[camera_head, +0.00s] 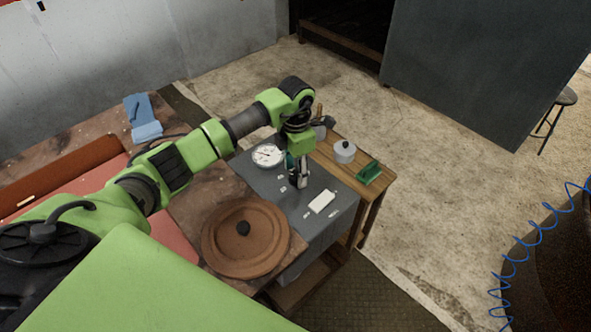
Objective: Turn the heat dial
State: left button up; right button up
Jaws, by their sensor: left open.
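A dark grey control panel (268,180) sits on the wooden bench in the middle of the view. A round white gauge (268,155) with a dark needle is at its far left. A white plate or lever (322,201) lies at its right front, and several small white labels are on the panel. My left arm reaches in from the left, and my left gripper (299,181) points down over the panel between the gauge and the white piece. It is open. The heat dial is not clearly visible; the gripper may hide it, and I cannot tell whether they touch. My right gripper is out of view.
A round brown lid (262,245) with a black knob stands left of the panel's front. A grey lidded pot (344,152) and a green block (368,173) sit on the wooden strip at right. Blue gloves (143,115) lie at the back left.

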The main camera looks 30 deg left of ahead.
pick_arm(q)
jog(key=shift+f, duration=0.55)
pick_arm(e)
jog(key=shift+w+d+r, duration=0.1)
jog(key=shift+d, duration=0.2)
pick_arm(q)
jog(key=c, duration=1.1)
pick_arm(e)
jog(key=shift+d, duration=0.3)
